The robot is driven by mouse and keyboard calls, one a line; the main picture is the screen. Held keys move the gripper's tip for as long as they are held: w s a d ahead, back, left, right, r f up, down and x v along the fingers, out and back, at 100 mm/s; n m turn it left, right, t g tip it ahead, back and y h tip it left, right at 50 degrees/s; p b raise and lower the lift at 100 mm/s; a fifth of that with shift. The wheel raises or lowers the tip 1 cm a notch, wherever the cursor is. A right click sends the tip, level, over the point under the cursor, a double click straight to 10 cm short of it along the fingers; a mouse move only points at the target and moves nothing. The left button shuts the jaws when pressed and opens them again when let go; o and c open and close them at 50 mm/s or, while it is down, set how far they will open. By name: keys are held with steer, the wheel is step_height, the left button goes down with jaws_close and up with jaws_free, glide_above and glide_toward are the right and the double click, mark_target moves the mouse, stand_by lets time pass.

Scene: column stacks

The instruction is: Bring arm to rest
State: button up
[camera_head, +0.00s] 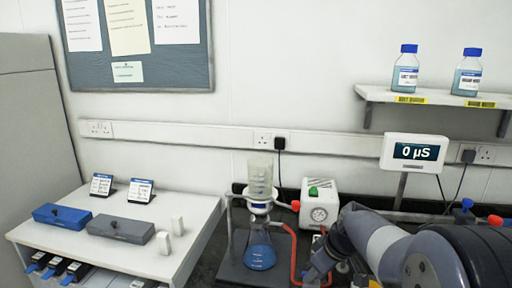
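My arm (395,243) reaches in from the lower right, its wrist bent down beside the red tubing. The end of the arm, where my gripper (314,274) is, shows only as a small dark part near the bottom edge. Its fingers cannot be made out, so I cannot tell whether it is open or shut, or whether it holds anything.
Left of my wrist, a flask with blue liquid (260,250) stands under a clear column (260,178). A white pump box with a gauge (320,206) stands behind. A white bench (120,252) at left holds a blue case (62,216) and a grey case (121,228).

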steer(key=shift+m, duration=0.5)
